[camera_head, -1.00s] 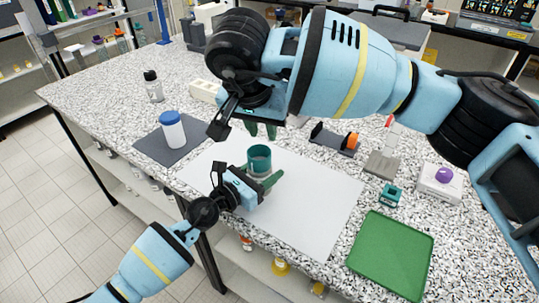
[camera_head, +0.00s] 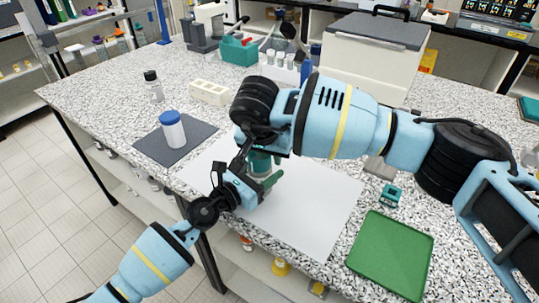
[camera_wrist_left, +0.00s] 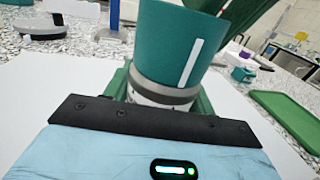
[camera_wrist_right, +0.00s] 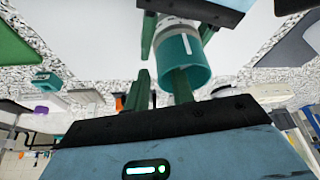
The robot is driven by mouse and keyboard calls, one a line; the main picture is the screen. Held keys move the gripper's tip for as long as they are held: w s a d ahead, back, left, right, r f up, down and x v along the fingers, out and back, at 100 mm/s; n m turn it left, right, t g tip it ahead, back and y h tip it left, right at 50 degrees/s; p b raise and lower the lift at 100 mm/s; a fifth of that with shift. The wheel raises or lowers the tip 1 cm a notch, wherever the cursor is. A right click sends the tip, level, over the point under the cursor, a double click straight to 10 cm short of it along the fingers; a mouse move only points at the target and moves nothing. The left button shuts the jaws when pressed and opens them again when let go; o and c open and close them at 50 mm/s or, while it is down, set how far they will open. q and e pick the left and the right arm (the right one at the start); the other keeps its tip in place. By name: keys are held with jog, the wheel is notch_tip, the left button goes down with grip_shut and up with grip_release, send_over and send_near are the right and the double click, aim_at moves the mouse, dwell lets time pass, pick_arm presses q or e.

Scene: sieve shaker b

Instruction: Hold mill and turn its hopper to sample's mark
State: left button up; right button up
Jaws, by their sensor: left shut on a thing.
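The mill stands on the white sheet, its green hopper (camera_head: 260,164) partly hidden by my right arm in the head view. In the left wrist view the hopper (camera_wrist_left: 178,45) carries a white vertical line, with a grey ring (camera_wrist_left: 163,94) and a whitish body below it. My left gripper (camera_head: 262,182) is shut on the mill's lower body. My right gripper (camera_wrist_right: 162,88) is above the mill; its green fingers are apart, one overlapping the hopper's opening in the right wrist view, the other beside it. I cannot tell whether they touch it. Any mark on the body is unclear.
A blue-capped white jar (camera_head: 172,130) stands on a dark grey mat (camera_head: 150,150) at the left. A green tray (camera_head: 390,258) and a small teal device (camera_head: 391,195) lie right of the white sheet (camera_head: 318,205). A cream block (camera_head: 209,93) stands behind.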

jog(key=shift+f, duration=0.15)
jog(key=shift+c, duration=0.3)
grip_shut()
jog(key=shift+d, duration=0.1)
jog(key=m+h, duration=0.1)
jog(key=m, duration=0.2)
jog(key=shift+s+g, duration=0.15)
jog(key=shift+g, duration=0.15)
jog(key=m, duration=0.2)
jog(key=a+m+g+h, duration=0.1)
jog(key=shift+s+m, duration=0.25)
jog(key=shift+m, duration=0.05)
jog(key=m, duration=0.1)
jog(key=m+g, duration=0.1)
jog(key=m, duration=0.1)
jog(key=a+m+g+h, duration=0.1)
jog(key=m, duration=0.1)
jog(key=shift+s, duration=0.25)
jog(key=shift+a+m, duration=0.15)
jog(key=shift+m, duration=0.15)
